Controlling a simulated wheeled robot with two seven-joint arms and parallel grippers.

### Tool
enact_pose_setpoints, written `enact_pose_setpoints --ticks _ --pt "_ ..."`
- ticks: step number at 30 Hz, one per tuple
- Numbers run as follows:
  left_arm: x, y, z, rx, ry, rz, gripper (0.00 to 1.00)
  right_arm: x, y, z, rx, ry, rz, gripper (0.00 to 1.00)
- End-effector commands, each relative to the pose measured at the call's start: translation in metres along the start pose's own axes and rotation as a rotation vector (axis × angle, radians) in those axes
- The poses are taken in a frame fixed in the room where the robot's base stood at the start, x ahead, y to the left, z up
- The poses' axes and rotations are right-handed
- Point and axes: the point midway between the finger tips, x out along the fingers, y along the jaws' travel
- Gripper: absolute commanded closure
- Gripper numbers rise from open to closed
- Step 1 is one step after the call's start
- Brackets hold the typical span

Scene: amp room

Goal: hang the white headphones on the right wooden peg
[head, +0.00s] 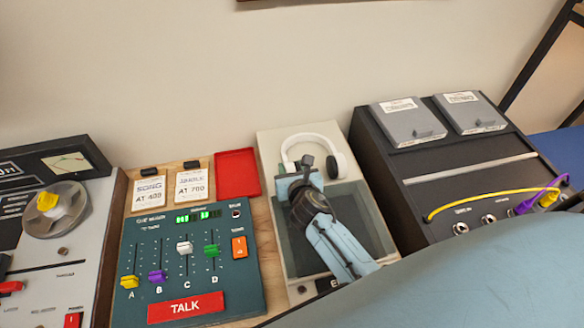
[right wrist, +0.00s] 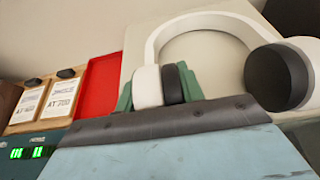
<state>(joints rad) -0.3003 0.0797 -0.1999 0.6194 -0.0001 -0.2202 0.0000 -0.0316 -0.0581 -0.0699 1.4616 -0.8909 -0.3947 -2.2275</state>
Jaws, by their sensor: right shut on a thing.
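The white headphones (head: 340,141) with dark ear pads are over the cream top of a device in the middle of the head view. Their band arches toward the wall. My right gripper (head: 300,172) is at their left ear cup. In the right wrist view its green fingertips (right wrist: 158,90) are shut around that cup of the headphones (right wrist: 208,24), and the other cup hangs free to the right. I cannot tell whether the headphones touch the device. No wooden peg shows in either view. My left gripper is not in view.
Left of the cream device (head: 274,147) are a red tray (head: 236,174), two label cards and a green fader panel (head: 140,262). A tape machine (head: 60,250) stands at far left. A black unit (head: 470,172) with grey boxes and cables stands at right.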

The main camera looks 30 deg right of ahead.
Motion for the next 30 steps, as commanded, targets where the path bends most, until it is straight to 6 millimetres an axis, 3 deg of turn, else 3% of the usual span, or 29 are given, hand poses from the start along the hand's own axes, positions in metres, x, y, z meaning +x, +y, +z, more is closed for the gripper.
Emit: enact_pose_setpoints --ticks 1,6,20,30 --pt "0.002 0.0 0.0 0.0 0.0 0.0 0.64 0.001 0.0 -0.002 0.0 0.0 0.0 0.61" --pt "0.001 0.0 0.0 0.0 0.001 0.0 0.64 0.0 0.0 -0.001 0.0 0.0 0.0 0.4" --pt "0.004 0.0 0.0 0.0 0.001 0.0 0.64 -0.002 0.0 0.0 0.001 0.001 0.0 0.4" --pt "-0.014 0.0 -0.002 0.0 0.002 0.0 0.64 -0.082 0.0 0.002 -0.002 0.002 0.001 0.4"
